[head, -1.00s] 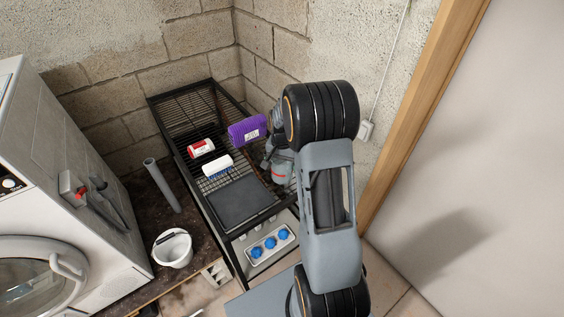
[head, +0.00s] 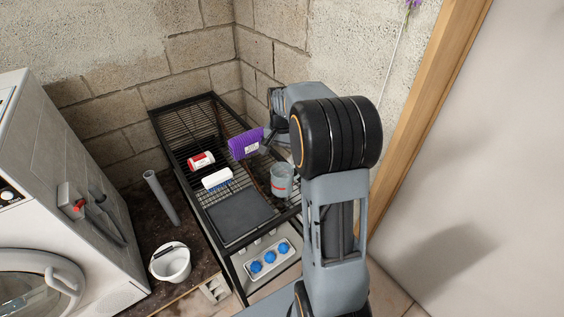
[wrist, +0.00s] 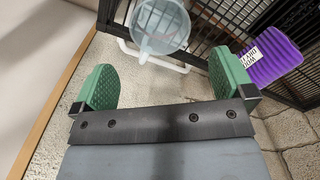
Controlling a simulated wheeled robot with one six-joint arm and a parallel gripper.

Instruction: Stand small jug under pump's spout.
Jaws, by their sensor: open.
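A small translucent grey jug (head: 282,182) stands at the right edge of the black wire rack (head: 165,107). In the wrist view the jug (wrist: 160,27) is pale blue, seen at the top centre, beyond the green finger pads. My gripper (wrist: 165,82) is open and empty, with its pads spread wide and apart from the jug. In the head view it is above and behind the jug, partly hidden by my own arm. I cannot make out a pump or its spout with certainty.
Below is a tray with blue balls (head: 270,259). A white bucket (head: 171,265) and grey pipe (head: 161,196) stand left. Walls are close behind and right.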

